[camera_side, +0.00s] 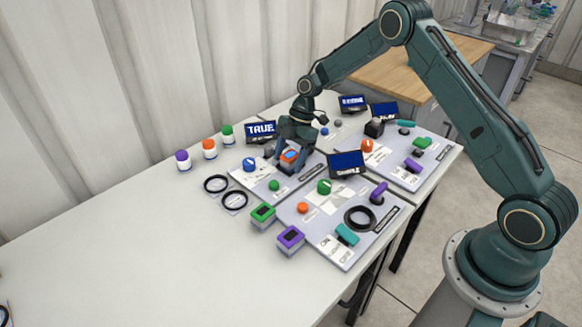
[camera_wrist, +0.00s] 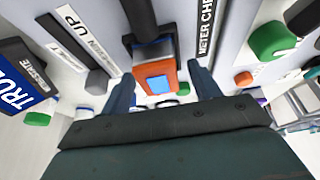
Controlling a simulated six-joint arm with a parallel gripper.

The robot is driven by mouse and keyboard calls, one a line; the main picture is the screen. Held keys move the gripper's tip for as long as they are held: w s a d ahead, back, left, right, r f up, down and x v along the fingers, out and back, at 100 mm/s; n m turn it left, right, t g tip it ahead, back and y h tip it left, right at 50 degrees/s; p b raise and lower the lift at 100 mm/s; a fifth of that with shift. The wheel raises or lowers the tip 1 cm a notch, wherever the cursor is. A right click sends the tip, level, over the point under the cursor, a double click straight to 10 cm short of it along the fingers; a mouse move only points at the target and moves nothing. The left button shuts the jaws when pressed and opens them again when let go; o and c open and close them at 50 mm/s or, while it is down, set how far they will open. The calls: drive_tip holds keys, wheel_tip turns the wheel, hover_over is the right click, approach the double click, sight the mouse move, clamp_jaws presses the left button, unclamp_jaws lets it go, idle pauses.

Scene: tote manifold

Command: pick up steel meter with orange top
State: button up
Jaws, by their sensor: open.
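The steel meter with the orange top (camera_side: 290,155) stands on a grey panel, partly hidden by my gripper in the side view. In the wrist view its orange face with a blue screen (camera_wrist: 160,83) lies between my two fingers. My gripper (camera_wrist: 164,90) is open, with one finger on each side of the meter. A gap shows on each side in the wrist view. In the side view my gripper (camera_side: 289,163) is down around the meter. Whether a finger touches it, I cannot tell. The meter's lower body is mostly hidden.
A green meter (camera_side: 262,215) and a purple meter (camera_side: 290,238) stand at the panels' front edge. A blue knob (camera_side: 249,164), a TRUE screen (camera_side: 261,130) and another screen (camera_side: 346,163) are close by. Jars with purple, orange and green lids stand left.

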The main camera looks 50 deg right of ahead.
sight(289, 156)
drive_tip(key=shift+c, duration=0.4)
drive_tip(key=c, duration=1.1)
drive_tip(key=shift+r, duration=0.1)
wheel_tip(289, 156, up, 20)
drive_tip(key=shift+f, duration=0.1)
